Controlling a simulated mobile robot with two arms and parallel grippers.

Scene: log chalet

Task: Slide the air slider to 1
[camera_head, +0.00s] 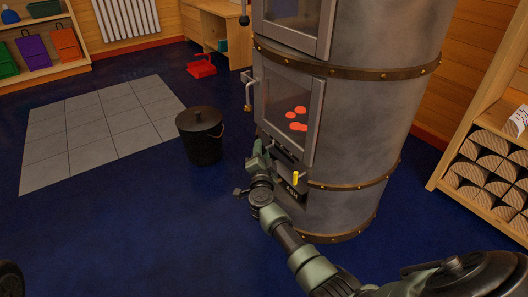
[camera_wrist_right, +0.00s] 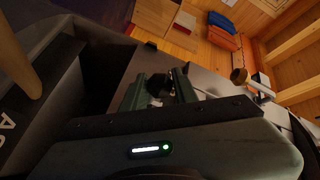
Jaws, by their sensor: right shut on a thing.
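The round metal stove (camera_head: 365,120) stands right of centre, with a glass door showing red embers. A dark strip (camera_head: 285,153) under this door is where the air slider sits; my right gripper largely covers it, and I cannot read its marks or position. My right gripper (camera_head: 262,157) is at the left of this strip. In the right wrist view its fingers (camera_wrist_right: 160,92) are shut on a small dark knob (camera_wrist_right: 158,83), apparently the slider's. My left gripper is not in view.
A dark drawer front (camera_head: 292,190) with a yellow handle (camera_head: 296,178) is just below my right gripper. The door handle (camera_head: 248,92) sticks out at the left. A black lidded bucket (camera_head: 201,138) stands left on the blue floor. A log rack (camera_head: 480,160) is right.

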